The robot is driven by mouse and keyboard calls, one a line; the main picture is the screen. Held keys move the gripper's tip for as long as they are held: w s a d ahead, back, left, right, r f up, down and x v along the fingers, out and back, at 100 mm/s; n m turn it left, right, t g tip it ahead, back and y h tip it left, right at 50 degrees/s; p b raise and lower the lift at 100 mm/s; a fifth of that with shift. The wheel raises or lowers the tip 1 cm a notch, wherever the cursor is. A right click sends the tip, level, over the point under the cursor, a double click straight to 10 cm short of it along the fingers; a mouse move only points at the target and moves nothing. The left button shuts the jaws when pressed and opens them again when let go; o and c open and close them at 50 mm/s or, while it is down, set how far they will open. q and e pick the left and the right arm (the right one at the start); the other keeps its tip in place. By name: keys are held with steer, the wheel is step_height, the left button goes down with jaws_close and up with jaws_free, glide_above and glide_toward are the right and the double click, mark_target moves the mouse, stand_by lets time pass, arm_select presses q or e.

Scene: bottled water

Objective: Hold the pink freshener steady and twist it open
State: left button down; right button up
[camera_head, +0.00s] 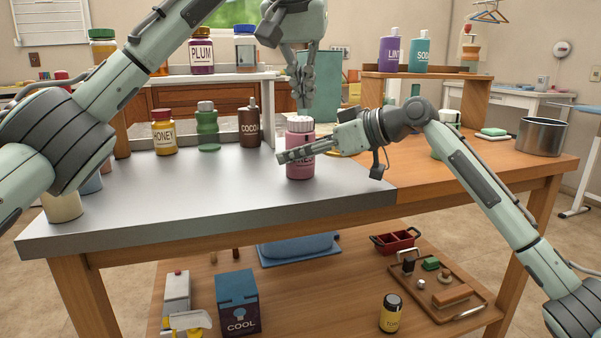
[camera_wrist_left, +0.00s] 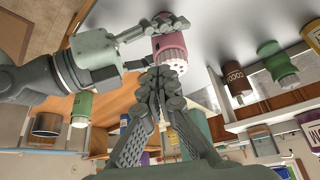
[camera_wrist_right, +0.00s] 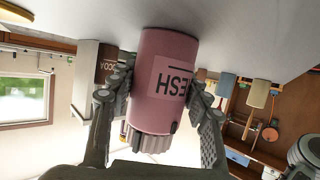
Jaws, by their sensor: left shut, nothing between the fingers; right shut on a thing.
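The pink freshener (camera_head: 300,170) stands upright on the grey part of the table, with its ribbed whitish cap (camera_head: 300,124) on top. My right gripper (camera_head: 290,156) is shut around its body from the right; the right wrist view shows a finger on each side of the pink body (camera_wrist_right: 165,75). My left gripper (camera_head: 303,104) is above the cap and points down, its fingers shut with nothing between them. In the left wrist view the cap (camera_wrist_left: 170,50) lies just beyond the closed fingertips (camera_wrist_left: 165,72). I cannot tell whether they touch the cap.
A honey jar (camera_head: 163,135), a green bottle (camera_head: 207,128) and a cocoa bottle (camera_head: 249,126) stand behind and left of the freshener. A metal pot (camera_head: 541,136) is at the far right. The grey surface (camera_head: 200,185) in front is clear.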

mark_target(295, 131)
arm_select(q)
step_height(295, 131, up, 2)
steer(key=shift+r, duration=0.25)
steer(key=shift+a, duration=0.1)
steer(key=shift+w+a+f, duration=0.1)
steer(key=shift+a+f, duration=0.3)
steer(key=shift+f, duration=0.6)
steer(key=shift+w+a+f, duration=0.1)
steer(key=shift+a+f, duration=0.25)
steer(key=shift+f, duration=0.65)
steer(key=shift+w+a+f, duration=0.1)
steer(key=shift+a+f, duration=0.3)
steer(key=shift+f, duration=0.6)
steer(key=shift+w+d, duration=0.2)
steer(key=shift+w, duration=0.1)
